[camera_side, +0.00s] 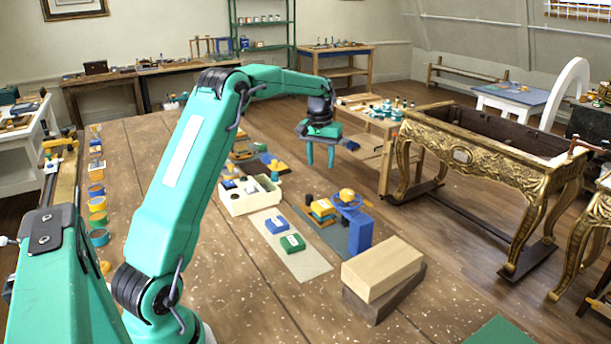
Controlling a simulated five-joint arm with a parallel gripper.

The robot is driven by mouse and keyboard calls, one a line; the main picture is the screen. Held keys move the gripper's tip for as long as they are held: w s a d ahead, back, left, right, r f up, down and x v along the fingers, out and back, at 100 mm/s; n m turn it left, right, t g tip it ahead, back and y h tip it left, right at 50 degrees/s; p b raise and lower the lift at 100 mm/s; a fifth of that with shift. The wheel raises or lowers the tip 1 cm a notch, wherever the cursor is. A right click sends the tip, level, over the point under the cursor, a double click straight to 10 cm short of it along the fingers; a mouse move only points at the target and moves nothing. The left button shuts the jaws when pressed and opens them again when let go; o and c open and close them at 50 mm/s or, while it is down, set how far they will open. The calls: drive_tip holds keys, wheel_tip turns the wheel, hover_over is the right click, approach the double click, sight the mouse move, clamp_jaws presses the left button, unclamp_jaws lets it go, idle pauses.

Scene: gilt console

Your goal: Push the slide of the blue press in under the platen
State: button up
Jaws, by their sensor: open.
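The blue press (361,234) stands on the brown speckled table, right of the middle. It shows a blue upright, a round blue part on top and a yellow knob. A yellow and orange block (322,212) with blue on it sits just left of the press, over a dark blue-grey plate; I cannot tell whether it is the slide. The platen is not clearly visible from here. My gripper (320,156) is open and empty, its two green fingers pointing down. In the picture it is above and slightly left of the press, apart from it.
A pale wooden block (381,270) on a dark block stands in front of the press. Left of the press are a pale mat (305,265) with blue and green blocks and a white box (236,203). Bare table lies at the front left of the wooden block.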

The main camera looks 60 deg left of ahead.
drive_tip(key=n, duration=0.1)
hover_over(309, 196)
drive_tip(key=shift+g, duration=0.4)
wheel_tip(309, 196, down, 7)
drive_tip(key=shift+w+a+f, duration=0.1)
drive_tip(key=shift+f, duration=0.05)
drive_tip(key=shift+f, duration=3.9)
clamp_jaws()
